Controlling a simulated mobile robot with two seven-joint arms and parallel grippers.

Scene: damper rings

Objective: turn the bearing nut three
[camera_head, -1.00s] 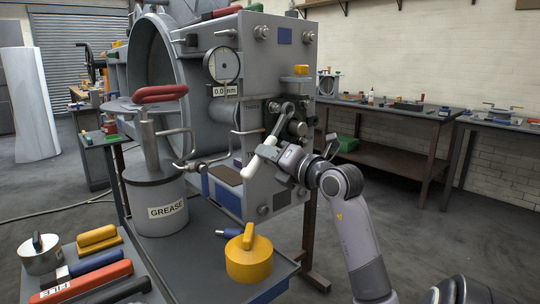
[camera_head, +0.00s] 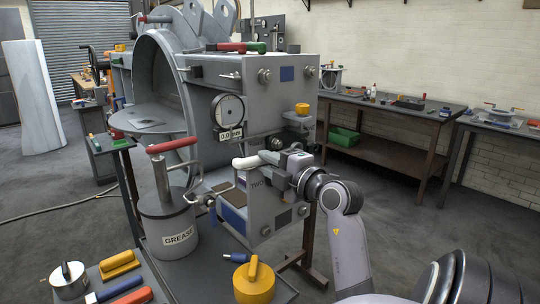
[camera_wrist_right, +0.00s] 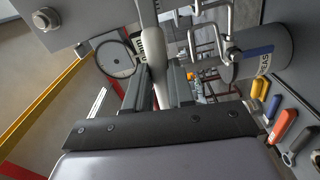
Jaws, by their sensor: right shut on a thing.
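My right gripper (camera_head: 274,163) is shut on the white handle (camera_head: 245,161) of a wrench at the front of the grey housing (camera_head: 205,92). The handle points left, nearly level. In the right wrist view the handle (camera_wrist_right: 153,50) runs between the two dark fingers (camera_wrist_right: 157,88). The bearing nut is largely hidden behind my gripper and wrist. A dark round part (camera_head: 276,143) shows just above the gripper. The round dial gauge (camera_head: 228,111) sits up and left of the gripper. My left gripper is not in view.
A grease pot (camera_head: 170,218) with a red-handled pump stands left of the housing. A yellow knobbed weight (camera_head: 254,281) and hand tools lie on the near cart. A yellow part (camera_head: 302,108) rests on a small shelf above my wrist. A workbench (camera_head: 385,128) stands behind right.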

